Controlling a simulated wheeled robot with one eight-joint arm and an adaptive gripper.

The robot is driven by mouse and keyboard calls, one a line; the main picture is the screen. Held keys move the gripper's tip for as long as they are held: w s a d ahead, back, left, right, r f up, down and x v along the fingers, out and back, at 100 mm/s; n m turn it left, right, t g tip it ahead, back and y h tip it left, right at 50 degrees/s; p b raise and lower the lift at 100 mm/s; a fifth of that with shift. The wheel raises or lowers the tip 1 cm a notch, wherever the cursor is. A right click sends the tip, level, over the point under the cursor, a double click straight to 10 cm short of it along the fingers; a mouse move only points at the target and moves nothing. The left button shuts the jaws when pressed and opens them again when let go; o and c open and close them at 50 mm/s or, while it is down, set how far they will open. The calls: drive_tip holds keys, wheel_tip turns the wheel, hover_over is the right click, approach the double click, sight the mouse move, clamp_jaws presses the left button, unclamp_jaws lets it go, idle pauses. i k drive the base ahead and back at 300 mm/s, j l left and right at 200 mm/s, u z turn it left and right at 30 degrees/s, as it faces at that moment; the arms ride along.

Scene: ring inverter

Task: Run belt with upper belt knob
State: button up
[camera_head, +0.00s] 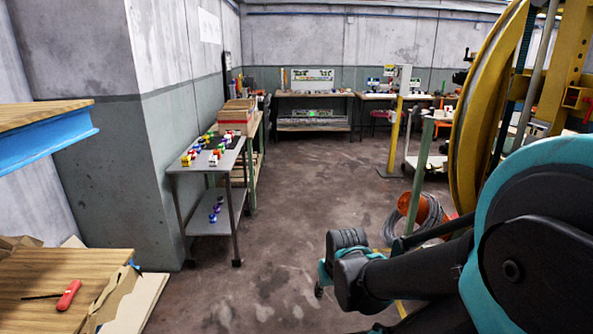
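The large yellow ring machine (482,110) stands at the right. Its curved yellow rim and part of its upright frame show, and the picture's edge cuts off the rest. I cannot make out a belt or the upper belt knob on it. My dark and teal arm fills the lower right and covers the machine's lower part. Its far joint hangs over the floor near the bottom middle. I cannot see my gripper's fingers in this view.
A grey cart (203,160) with small coloured items stands by the left wall. A wooden bench (60,282) with a red screwdriver (68,296) is at lower left. A yellow post (395,138) and coiled cable (428,212) lie beyond my arm. The middle floor is clear.

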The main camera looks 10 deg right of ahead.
sight(457, 77)
drive_tip(key=i+z, duration=0.1)
drive_tip(key=i, duration=0.4)
drive_tip(key=i+j+z, duration=0.15)
drive_tip(key=i, duration=0.35)
drive_tip(key=i+j+z, duration=0.1)
drive_tip(key=i, duration=0.4)
drive_tip(key=z, duration=1.4)
drive_tip(key=i+j, duration=0.05)
